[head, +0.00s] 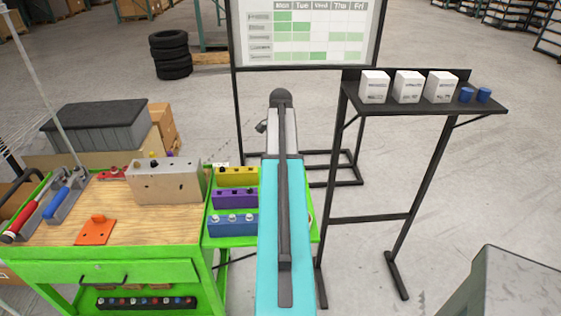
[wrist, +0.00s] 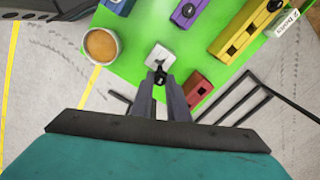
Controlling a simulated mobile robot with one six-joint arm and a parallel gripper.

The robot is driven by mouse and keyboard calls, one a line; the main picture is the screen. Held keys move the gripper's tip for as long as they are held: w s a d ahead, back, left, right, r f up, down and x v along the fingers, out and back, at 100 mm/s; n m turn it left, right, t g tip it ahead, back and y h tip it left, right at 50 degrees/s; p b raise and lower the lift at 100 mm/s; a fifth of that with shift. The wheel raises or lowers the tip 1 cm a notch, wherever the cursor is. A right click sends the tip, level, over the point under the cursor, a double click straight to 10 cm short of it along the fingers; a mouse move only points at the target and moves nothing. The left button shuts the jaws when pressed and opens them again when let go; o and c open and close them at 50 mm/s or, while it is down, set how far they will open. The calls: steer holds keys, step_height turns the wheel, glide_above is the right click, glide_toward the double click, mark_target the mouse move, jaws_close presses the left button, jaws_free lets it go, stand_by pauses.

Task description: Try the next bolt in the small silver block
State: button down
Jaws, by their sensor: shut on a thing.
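In the wrist view, my gripper (wrist: 160,84) is shut on a small dark bolt (wrist: 160,73). The small silver block (wrist: 157,55) lies on the green shelf (wrist: 140,32) just beyond the fingertips. The bolt appears at the block's near edge. I cannot tell whether it touches the block or is in a hole. In the head view my own arm hides the gripper, the bolt and the small silver block.
Beside the silver block are a red block (wrist: 198,87) and a round cup (wrist: 101,44) with an orange-brown inside. Yellow (head: 237,176), purple (head: 235,198) and blue (head: 232,224) blocks stand on the shelf.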

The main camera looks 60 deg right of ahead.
steer(key=shift+f, duration=0.2)
steer(key=shift+f+b, duration=1.35)
steer(key=shift+f, duration=0.45)
steer(key=shift+p, duration=0.35)
steer(key=shift+w+a+f+b, duration=0.1)
steer(key=shift+f+b, duration=0.9)
steer(key=shift+f, duration=1.75)
steer(key=c, duration=1.6)
jaws_free()
steer(key=shift+c, duration=0.2)
steer(key=shift+r+p, duration=2.05)
steer(key=shift+r, duration=0.95)
